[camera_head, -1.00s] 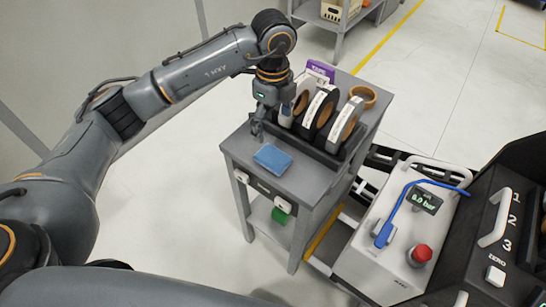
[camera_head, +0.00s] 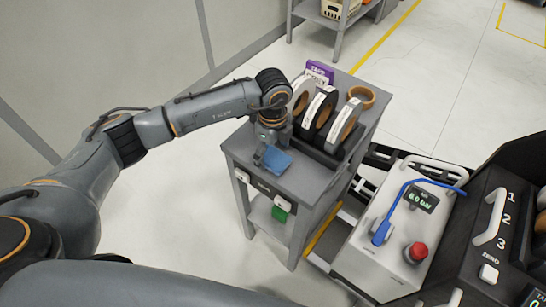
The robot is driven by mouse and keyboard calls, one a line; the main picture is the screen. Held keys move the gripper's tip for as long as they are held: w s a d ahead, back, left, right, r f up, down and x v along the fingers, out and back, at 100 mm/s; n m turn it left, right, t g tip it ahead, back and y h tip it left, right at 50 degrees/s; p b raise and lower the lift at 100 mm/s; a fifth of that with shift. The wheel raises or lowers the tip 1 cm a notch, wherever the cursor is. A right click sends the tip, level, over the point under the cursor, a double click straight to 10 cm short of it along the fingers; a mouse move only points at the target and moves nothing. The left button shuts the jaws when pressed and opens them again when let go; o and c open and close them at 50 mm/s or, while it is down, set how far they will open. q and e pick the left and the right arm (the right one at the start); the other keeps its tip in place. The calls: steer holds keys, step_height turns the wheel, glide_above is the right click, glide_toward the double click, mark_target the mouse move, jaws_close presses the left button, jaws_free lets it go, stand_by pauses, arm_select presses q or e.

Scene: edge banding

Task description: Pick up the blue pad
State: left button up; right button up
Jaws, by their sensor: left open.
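The blue pad (camera_head: 277,161) lies flat on the grey top of the small cart (camera_head: 303,183), near its front left part. My left gripper (camera_head: 261,161) is over the pad's left side, pointing down, and hides part of it. Its fingers are open. I cannot tell whether they touch the pad. My right gripper is not in view.
Several tape rolls (camera_head: 319,110) stand in a dark rack on the cart behind the pad, with a purple box (camera_head: 319,70) at the back. A grey machine (camera_head: 395,235) with a blue lever and red knob stands to the right. The floor left of the cart is clear.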

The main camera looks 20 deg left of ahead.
arm_select(q)
steer(key=c, duration=1)
steer(key=shift+r, duration=0.15)
steer(key=shift+c, duration=0.2)
steer(key=shift+r+b, duration=0.35)
steer(key=shift+r, duration=0.3)
steer(key=s+d+r, duration=0.1)
steer(key=r, duration=0.1)
steer(key=s+d+r, duration=0.1)
steer(key=r, duration=0.1)
steer(key=s+d+r+b, duration=0.1)
steer(key=r, duration=0.1)
steer(key=shift+r, duration=0.25)
steer(key=s+d+r+b, duration=0.1)
steer(key=s+d+r, duration=0.4)
steer(key=s+d, duration=0.1)
steer(key=shift+s+d, duration=0.35)
steer(key=shift+s, duration=0.25)
